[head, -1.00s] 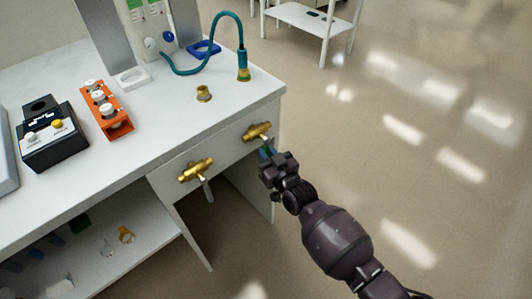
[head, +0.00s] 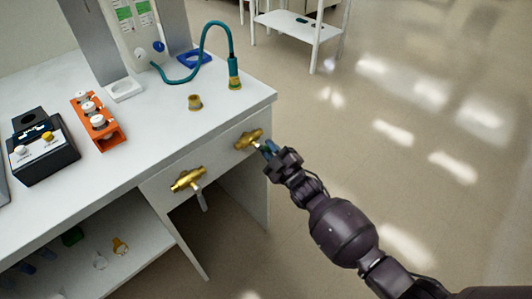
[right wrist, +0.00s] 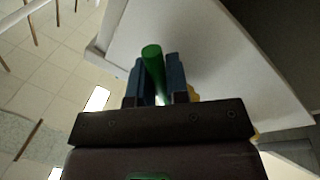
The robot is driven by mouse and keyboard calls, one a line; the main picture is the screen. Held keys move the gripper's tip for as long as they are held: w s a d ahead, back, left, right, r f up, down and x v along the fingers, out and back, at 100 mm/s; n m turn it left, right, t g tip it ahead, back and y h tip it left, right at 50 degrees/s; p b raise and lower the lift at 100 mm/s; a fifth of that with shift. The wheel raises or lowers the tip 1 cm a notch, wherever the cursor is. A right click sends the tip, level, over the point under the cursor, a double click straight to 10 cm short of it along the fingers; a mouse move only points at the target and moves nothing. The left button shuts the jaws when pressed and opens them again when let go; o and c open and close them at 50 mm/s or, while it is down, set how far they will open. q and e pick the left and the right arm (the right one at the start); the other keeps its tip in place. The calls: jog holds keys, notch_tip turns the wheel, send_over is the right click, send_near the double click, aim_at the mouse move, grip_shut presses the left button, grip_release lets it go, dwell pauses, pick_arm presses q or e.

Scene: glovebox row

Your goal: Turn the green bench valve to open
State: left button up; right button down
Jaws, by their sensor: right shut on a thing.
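The green bench valve is a brass body (head: 249,139) on the front panel of the white bench, near its right corner. Its green lever (right wrist: 153,70) stands between the blue fingers in the right wrist view. My right gripper (head: 270,149) is shut on that lever, just right of and slightly below the brass body. The fingers hide most of the lever in the head view. My left gripper is not in view.
A second brass valve (head: 187,180) with a pale lever sits to the left on the same panel. A teal hose (head: 214,25), a brass port (head: 194,102), an orange rack (head: 115,135) and a black device (head: 44,160) stand on top.

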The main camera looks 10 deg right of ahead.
jog(key=n, duration=0.1)
jog(key=r+n+y, duration=0.1)
jog(key=n, duration=0.1)
jog(key=d+r+n, duration=0.1)
jog(key=n, duration=0.1)
jog(key=shift+w, duration=0.4)
jog(key=shift+w+d+r+n+g+y, duration=0.15)
jog(key=shift+r+n, duration=0.1)
jog(key=shift+n, duration=0.4)
jog(key=shift+s+r+n+g+y, duration=0.1)
jog(key=shift+r+n+y, duration=0.1)
jog(key=shift+n, duration=0.5)
jog(key=shift+w+d+r+n+g+y, duration=0.15)
jog(key=shift+r+n, duration=0.1)
jog(key=shift+n, duration=0.4)
jog(key=shift+s+a, duration=0.1)
jog(key=c, duration=1.1)
grip_release()
jog(key=p+v, duration=0.1)
jog(key=v, duration=1)
